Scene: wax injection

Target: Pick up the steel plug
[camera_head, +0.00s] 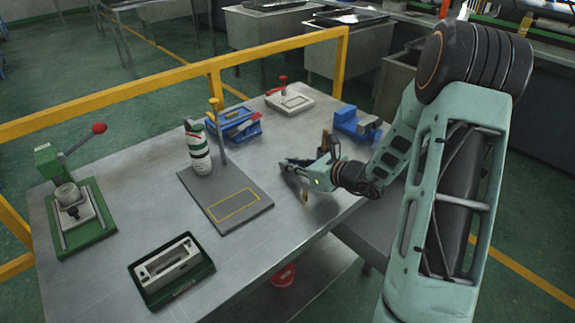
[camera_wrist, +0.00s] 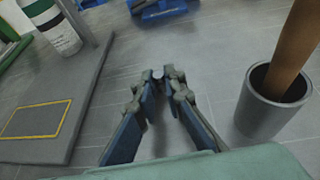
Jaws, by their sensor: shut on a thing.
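My gripper (camera_head: 288,166) is low over the right part of the grey table. In the wrist view its two fingers (camera_wrist: 159,78) come together at the tips around a small grey metal piece, the steel plug (camera_wrist: 158,73). Only the top of the plug shows between the fingertips; the rest is hidden by the fingers. I cannot tell whether the plug still touches the table. In the head view the plug is too small to make out.
A grey cup with a wooden handle (camera_wrist: 272,95) stands close right of my gripper. A dark board with a yellow rectangle (camera_head: 228,199) lies to the left, with a striped bottle (camera_head: 199,150). A blue vise (camera_head: 355,123) and a green-rimmed tray (camera_head: 172,270) are also on the table.

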